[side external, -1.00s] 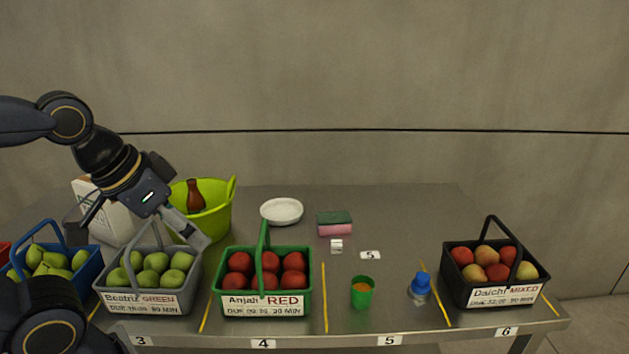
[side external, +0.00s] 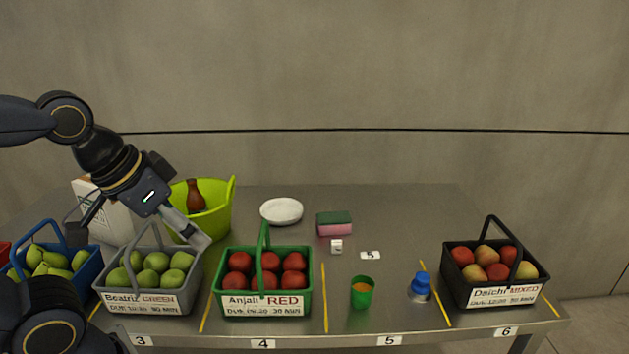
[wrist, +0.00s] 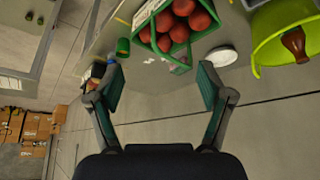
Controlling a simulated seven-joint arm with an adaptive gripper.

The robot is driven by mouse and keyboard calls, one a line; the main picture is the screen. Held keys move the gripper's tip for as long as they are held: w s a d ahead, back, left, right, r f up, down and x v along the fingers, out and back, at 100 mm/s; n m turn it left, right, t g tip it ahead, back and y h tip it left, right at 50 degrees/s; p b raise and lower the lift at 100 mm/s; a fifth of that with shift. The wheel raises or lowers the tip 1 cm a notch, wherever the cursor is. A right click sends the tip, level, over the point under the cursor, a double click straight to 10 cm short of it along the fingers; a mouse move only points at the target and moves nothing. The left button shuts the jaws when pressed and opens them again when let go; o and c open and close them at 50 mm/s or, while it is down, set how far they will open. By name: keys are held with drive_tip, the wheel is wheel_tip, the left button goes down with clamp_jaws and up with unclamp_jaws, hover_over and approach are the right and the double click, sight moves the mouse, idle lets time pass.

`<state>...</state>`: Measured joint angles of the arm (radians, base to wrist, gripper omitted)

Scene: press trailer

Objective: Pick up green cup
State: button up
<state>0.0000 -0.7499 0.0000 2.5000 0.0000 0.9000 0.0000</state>
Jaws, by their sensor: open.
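The green cup (side external: 362,292) stands upright on the table between the green basket and a blue-capped bottle, with something orange inside. It also shows in the wrist view (wrist: 123,47), small, at the upper left. My gripper (side external: 203,240) is above and behind the grey basket of green apples, well to the left of the cup. In the wrist view my gripper (wrist: 160,85) has its two fingers spread wide, with nothing between them.
The green basket (side external: 263,309) of red apples stands between my gripper and the cup. The blue-capped bottle (side external: 420,287) is right of the cup, and a dark basket (side external: 491,295) stands farther right. A sponge (side external: 335,223) and white plate (side external: 282,211) lie behind.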

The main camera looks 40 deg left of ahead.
drive_tip(key=w+r+m, duration=0.1)
drive_tip(key=w+r, duration=0.3)
drive_tip(key=r, duration=0.1)
drive_tip(key=m+g, duration=0.4)
drive_tip(key=m, duration=0.1)
hover_over(363, 286)
drive_tip(key=s, duration=0.3)
wheel_tip(363, 286, down, 23)
drive_tip(key=shift+h, duration=0.4)
drive_tip(key=f, duration=0.2)
drive_tip(key=w+f, duration=0.1)
drive_tip(key=d+f, duration=0.1)
drive_tip(key=f, duration=0.1)
drive_tip(key=shift+w+f, duration=0.15)
drive_tip(key=shift+f, duration=0.15)
